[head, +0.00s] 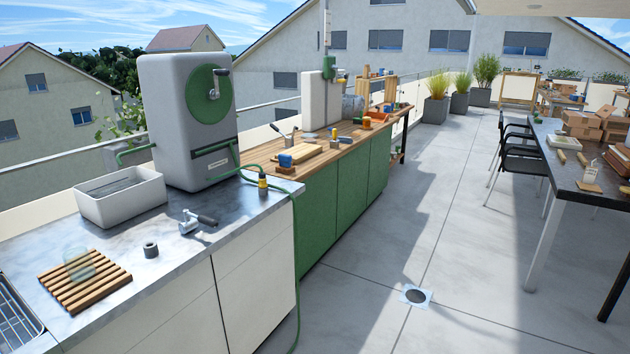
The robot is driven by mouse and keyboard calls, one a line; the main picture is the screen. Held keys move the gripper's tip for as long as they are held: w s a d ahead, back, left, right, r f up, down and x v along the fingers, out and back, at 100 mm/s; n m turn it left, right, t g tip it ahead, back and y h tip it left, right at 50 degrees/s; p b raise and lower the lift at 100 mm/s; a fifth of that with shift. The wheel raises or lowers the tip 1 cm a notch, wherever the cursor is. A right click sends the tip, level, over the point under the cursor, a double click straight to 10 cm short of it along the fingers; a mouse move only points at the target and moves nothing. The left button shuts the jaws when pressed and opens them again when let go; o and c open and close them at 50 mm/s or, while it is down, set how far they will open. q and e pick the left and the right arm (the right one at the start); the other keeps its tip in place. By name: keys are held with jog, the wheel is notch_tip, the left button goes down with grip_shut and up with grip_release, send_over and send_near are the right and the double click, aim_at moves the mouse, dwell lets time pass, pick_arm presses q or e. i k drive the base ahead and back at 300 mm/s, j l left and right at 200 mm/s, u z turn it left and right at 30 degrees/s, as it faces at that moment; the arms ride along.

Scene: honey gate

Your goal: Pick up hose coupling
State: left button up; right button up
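A green hose (296,260) runs from the grey tank across the metal counter (120,216) and hangs down its right side. A small yellow and dark fitting (262,184), which looks like the hose coupling, stands upright by the hose near the counter's far right corner. It is small, and I cannot tell whether it is joined to the hose. A metal tap-like part with a dark handle (196,221) and a dark grey ring (150,249) lie nearer on the same counter. Neither of my grippers is in view.
The grey tank (158,115) and a white basin (120,196) stand at the counter's back. A wooden rack (85,280) with a glass (78,264) is at the front left. Open floor (380,260) lies between the counters and the dark table (575,180) at right.

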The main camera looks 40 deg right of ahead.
aim_at(262, 180)
jog(key=z, duration=1.15)
jog(key=u, duration=0.45)
jog(key=i+l+u, duration=0.35)
jog(key=l, duration=0.2)
jog(key=i+l+u, duration=0.2)
jog(key=l, duration=0.15)
jog(key=i+l+u, duration=0.15)
jog(key=l, duration=0.2)
jog(key=i+l+u, duration=0.2)
jog(key=l, duration=0.15)
jog(key=l+u, duration=0.2)
jog(key=l, duration=0.2)
